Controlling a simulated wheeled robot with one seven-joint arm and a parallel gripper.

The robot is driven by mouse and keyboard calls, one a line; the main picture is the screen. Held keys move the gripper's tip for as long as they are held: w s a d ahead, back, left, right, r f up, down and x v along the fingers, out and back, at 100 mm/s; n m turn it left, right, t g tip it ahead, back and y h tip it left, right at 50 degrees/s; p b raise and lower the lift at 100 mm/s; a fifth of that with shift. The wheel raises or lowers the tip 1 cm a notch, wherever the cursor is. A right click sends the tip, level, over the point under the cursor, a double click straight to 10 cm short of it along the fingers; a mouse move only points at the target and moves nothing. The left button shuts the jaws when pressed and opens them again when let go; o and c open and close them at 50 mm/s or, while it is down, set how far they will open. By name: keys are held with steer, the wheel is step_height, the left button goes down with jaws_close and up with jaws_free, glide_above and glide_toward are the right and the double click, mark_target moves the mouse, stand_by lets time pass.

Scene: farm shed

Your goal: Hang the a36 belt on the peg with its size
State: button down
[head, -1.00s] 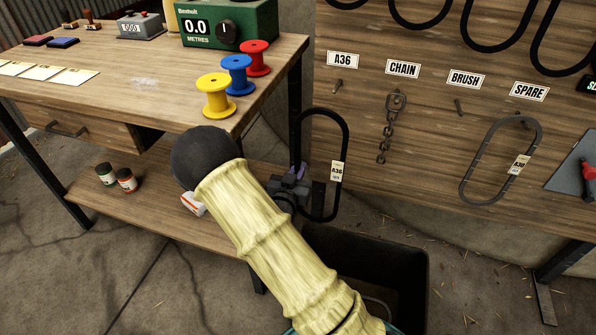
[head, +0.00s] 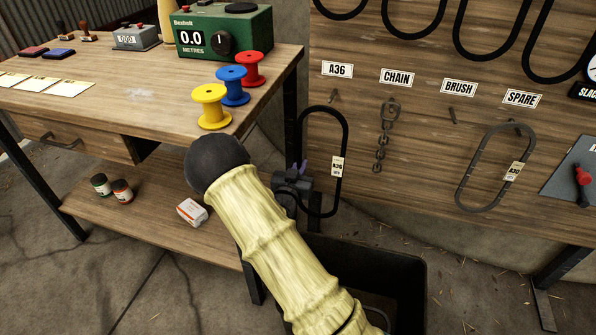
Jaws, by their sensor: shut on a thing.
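The a36 belt (head: 347,135) is a black loop with a white tag reading A36. My gripper (head: 303,178) is shut on the lower left side of the loop, which hangs upright in front of the board's left edge. My arm partly hides the gripper. The A36 label (head: 337,69) is on the wooden board, and a bare peg (head: 333,96) sticks out below it. The belt is below and apart from that peg. Another tagged belt (head: 461,182), a grey loop, hangs on the peg under the SPARE label (head: 522,98).
A chain (head: 381,140) hangs under CHAIN, and the BRUSH peg (head: 453,116) is bare. Black belts (head: 413,36) hang along the board's top. The workbench (head: 140,70) with spools (head: 211,107) stands left. A dark bin (head: 405,262) is below the gripper.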

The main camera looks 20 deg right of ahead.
steer(key=shift+x, duration=1.2)
steer(key=shift+b+x, duration=0.7)
steer(key=shift+x, duration=3.5)
stand_by(0.3)
steer(key=shift+f+b, duration=0.5)
steer(key=shift+f, duration=0.2)
stand_by(0.3)
steer(key=c, duration=1.5)
jaws_free()
steer(key=shift+s, duration=0.1)
steer(key=p+v, duration=0.4)
steer(key=v, duration=1.3)
steer(key=shift+a, duration=0.15)
